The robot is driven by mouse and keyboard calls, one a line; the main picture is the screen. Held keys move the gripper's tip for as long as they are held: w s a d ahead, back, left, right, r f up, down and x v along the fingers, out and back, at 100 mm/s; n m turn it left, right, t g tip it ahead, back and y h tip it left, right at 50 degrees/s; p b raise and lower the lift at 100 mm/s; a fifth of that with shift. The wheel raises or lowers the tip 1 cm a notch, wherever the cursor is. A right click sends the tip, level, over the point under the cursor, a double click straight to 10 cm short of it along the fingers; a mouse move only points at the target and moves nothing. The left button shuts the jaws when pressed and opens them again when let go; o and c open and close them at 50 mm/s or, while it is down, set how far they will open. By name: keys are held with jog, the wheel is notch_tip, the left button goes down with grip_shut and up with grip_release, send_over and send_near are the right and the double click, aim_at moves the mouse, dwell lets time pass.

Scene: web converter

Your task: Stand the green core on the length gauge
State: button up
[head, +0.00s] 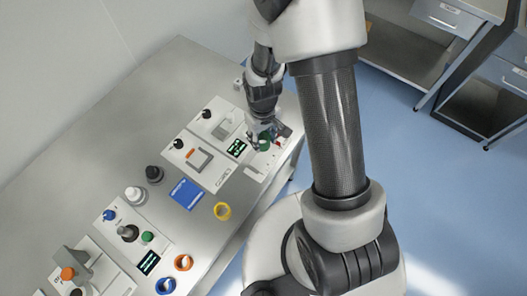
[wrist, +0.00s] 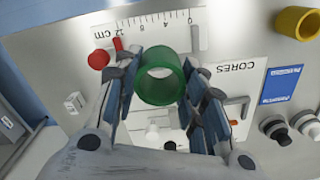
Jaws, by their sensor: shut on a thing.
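The green core (wrist: 160,82) is a short hollow tube held between the two fingers of my gripper (wrist: 161,92); its open end faces the wrist camera. In the head view the core (head: 264,146) shows small and partly hidden under my gripper (head: 264,137). The length gauge, a white plate with a centimetre scale (wrist: 188,34), lies just beyond the core in the wrist view. The core overlaps the gauge's edge in that view. I cannot tell whether the core touches a surface.
A red piece (wrist: 98,60) lies left of the scale. A white plate marked CORES (wrist: 236,70), a blue card (head: 187,193) and a yellow core (head: 222,211) are nearby. Bare bench surrounds the yellow core.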

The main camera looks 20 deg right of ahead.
notch_tip(320, 180, down, 9)
jog(key=shift+r+b, duration=0.1)
jog(key=shift+b, duration=0.85)
jog(key=o, duration=1)
notch_tip(320, 180, up, 29)
jog(key=s+m+t+p, duration=0.1)
jog(key=s+t+p, duration=0.1)
jog(key=s+p, duration=0.1)
jog(key=s+r+t, duration=0.1)
jog(key=s+r, duration=0.3)
jog(key=s+r+m, duration=0.1)
jog(key=s+r, duration=0.2)
jog(key=s, duration=0.1)
jog(key=s+r+t, duration=0.1)
jog(key=s+r, duration=0.3)
jog(key=shift+r+m+t, duration=0.3)
jog(key=shift+m, duration=0.1)
